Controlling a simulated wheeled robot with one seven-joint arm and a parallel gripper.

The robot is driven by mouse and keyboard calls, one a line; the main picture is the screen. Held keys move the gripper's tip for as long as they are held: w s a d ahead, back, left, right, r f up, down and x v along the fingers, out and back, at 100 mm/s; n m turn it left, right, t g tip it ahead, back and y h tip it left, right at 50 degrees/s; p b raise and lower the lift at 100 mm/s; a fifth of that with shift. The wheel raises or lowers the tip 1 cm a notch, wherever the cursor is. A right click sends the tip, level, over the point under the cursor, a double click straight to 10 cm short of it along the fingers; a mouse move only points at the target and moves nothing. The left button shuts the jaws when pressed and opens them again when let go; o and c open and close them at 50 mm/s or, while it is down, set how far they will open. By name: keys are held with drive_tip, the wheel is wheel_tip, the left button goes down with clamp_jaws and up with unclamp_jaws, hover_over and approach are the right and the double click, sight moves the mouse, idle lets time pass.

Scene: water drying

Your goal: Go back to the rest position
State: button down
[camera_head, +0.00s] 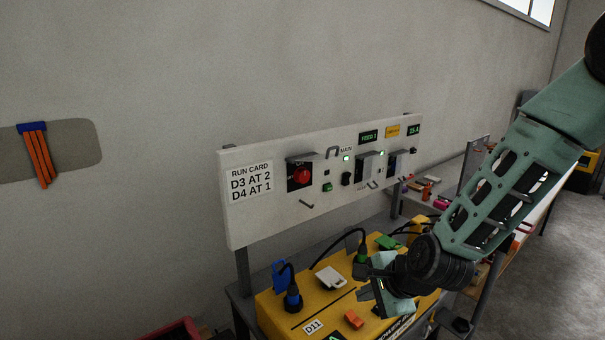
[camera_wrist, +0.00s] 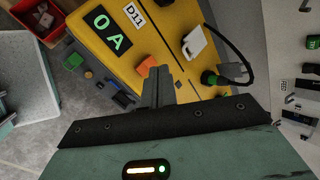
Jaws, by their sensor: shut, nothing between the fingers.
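My gripper (camera_head: 372,285) hangs above the yellow box (camera_head: 270,302) at the end of my green arm. In the wrist view my gripper (camera_wrist: 157,78) has its fingers together with nothing between them. An orange block (camera_wrist: 147,66) on the yellow box shows just beside the fingertips in that view; I cannot tell how far below them it lies. The orange block also shows in the head view (camera_head: 354,319), left of and below my gripper. My gripper hides part of the box top.
A white panel (camera_head: 270,225) with a red rotary switch (camera_head: 301,175), several lit parts and a run card (camera_head: 251,182) stands behind the box. A blue plug (camera_head: 292,300) and a green plug (camera_head: 362,254) carry black cables. A red bin (camera_wrist: 36,18) lies left of the box.

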drive_tip(key=s+a+r+n+g, duration=0.2)
drive_tip(key=s+n, duration=0.4)
drive_tip(key=s+a+r+n+g, duration=0.1)
drive_tip(key=s+a+r+n, duration=0.15)
drive_tip(key=s+n, duration=0.3)
drive_tip(key=s+d+r+n+g+h+b, duration=0.1)
drive_tip(key=s+d+r+n+h, duration=0.1)
drive_tip(key=s+n, duration=0.3)
drive_tip(key=s+d+r+n+g+h, duration=0.1)
drive_tip(key=s+d+r+n+g, duration=0.1)
drive_tip(key=s+n, duration=0.4)
drive_tip(key=s+r, duration=0.1)
drive_tip(key=s, duration=0.2)
drive_tip(key=shift+s+d+r+h+b, duration=0.25)
drive_tip(key=shift+s+r+h+b, duration=0.1)
drive_tip(key=shift+h, duration=0.05)
